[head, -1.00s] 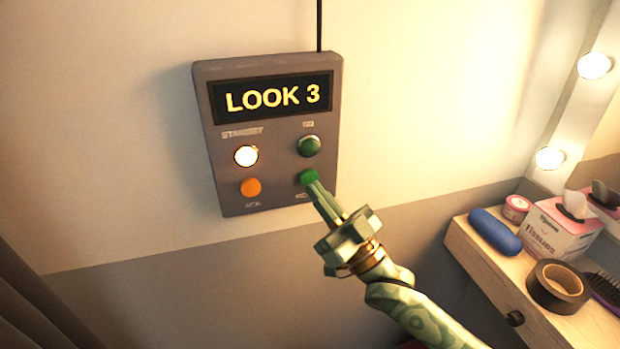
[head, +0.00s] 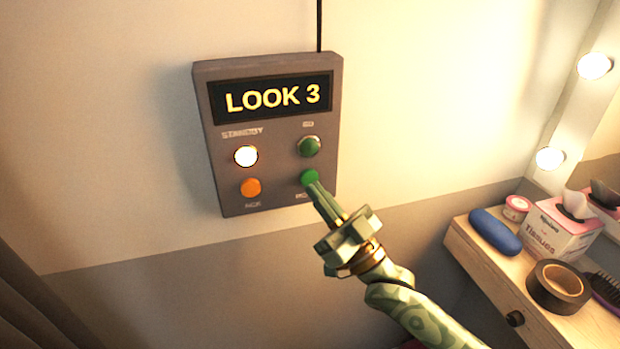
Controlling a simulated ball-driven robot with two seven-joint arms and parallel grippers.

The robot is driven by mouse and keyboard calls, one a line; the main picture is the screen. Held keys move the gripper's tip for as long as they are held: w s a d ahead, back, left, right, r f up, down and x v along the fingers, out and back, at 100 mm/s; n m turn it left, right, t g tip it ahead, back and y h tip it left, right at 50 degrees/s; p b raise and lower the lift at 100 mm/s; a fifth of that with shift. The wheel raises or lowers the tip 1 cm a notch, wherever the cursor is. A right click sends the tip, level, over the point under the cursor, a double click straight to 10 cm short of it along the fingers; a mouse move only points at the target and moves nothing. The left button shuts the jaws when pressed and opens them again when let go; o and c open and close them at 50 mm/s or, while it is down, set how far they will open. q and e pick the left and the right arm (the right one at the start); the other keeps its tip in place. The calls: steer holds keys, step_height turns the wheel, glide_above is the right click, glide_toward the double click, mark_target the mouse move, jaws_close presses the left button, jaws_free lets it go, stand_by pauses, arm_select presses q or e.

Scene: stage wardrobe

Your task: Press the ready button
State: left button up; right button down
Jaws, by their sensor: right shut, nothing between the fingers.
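A grey control box (head: 265,199) hangs on the wall with a display reading "LOOK 3" (head: 272,97). Below it are a lit white lamp (head: 246,156) under a "STANDBY" label, a dark green lamp or button (head: 309,146), an orange button (head: 251,187) labelled "ACK", and a brighter green button (head: 309,177). The label under the green button is partly covered by my right gripper (head: 314,189), so I cannot read it fully. My right gripper is shut and empty, its tips at the lower edge of that green button. I cannot tell if they touch. My left gripper is not in view.
A wooden table (head: 480,258) at the right holds a blue case (head: 495,231), a tissue box (head: 556,236), a roll of black tape (head: 558,286) and a brush (head: 606,291). A cable runs up from the box. The wall around the box is clear.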

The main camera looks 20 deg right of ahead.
steer(key=shift+w, duration=0.2)
stand_by(0.5)
steer(key=shift+w, duration=0.25)
steer(key=shift+w, duration=0.4)
stand_by(0.6)
steer(key=shift+s, duration=0.15)
steer(key=shift+s+p, duration=0.45)
steer(key=shift+s, duration=0.25)
steer(key=s+p, duration=0.2)
steer(key=s, duration=0.3)
steer(key=shift+d, duration=0.1)
